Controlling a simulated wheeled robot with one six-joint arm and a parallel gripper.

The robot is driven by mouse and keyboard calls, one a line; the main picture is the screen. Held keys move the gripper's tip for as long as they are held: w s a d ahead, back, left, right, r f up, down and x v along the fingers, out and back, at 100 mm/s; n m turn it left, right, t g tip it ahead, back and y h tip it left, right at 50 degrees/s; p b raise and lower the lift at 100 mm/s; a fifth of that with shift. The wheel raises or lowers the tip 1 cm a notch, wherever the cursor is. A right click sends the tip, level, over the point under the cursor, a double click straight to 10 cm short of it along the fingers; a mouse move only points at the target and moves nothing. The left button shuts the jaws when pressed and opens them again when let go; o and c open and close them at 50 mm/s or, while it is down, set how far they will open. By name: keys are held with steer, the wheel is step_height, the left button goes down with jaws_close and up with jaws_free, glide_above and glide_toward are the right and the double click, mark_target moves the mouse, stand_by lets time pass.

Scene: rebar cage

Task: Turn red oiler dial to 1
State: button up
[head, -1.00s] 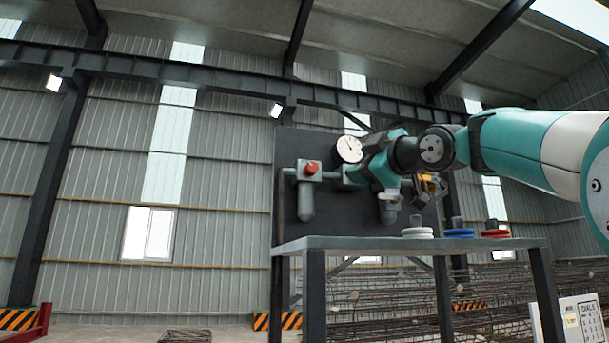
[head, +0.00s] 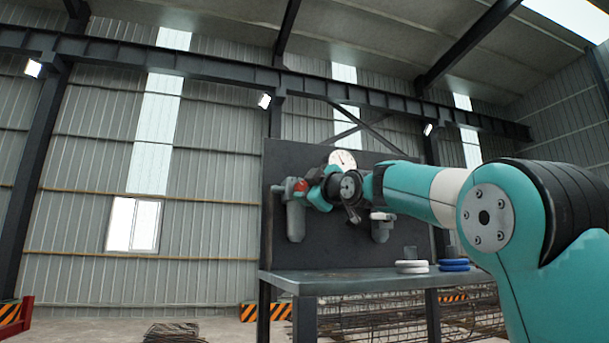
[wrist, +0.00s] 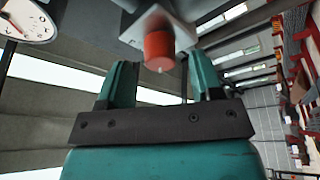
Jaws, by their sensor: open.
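The red oiler dial (head: 300,185) sits on top of the grey oiler body (head: 295,220) on the dark upright panel. In the wrist view the red dial (wrist: 159,46) is a short round knob on a grey block, with a small pale mark at its lower end. My gripper (wrist: 161,68) is open, with one teal finger on each side of the dial in the picture. I cannot tell whether the fingers touch it or how deep they reach. In the head view my gripper (head: 313,190) is just right of the dial, partly hidden by my wrist. No numbers on the dial are readable.
A round white gauge (head: 342,160) is above my wrist, and it also shows in the wrist view (wrist: 28,18). A second oiler (head: 381,228) hangs to the right. White rings (head: 411,267) and blue rings (head: 453,265) lie on the grey bench (head: 340,282) below.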

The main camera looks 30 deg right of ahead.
steer(key=shift+x, duration=0.85)
steer(key=c, duration=0.8)
steer(key=shift+a, duration=0.15)
steer(key=shift+c, duration=0.6)
steer(key=shift+f, duration=0.1)
steer(key=shift+m+t+h+b, duration=0.25)
steer(key=shift+m+h+b, duration=0.7)
steer(key=shift+m, duration=0.95)
steer(key=shift+m+t+h+b, duration=0.25)
steer(key=shift+m+h+b, duration=0.3)
steer(key=shift+m+b, duration=1)
steer(key=shift+m+p, duration=0.35)
steer(key=shift+m, duration=0.1)
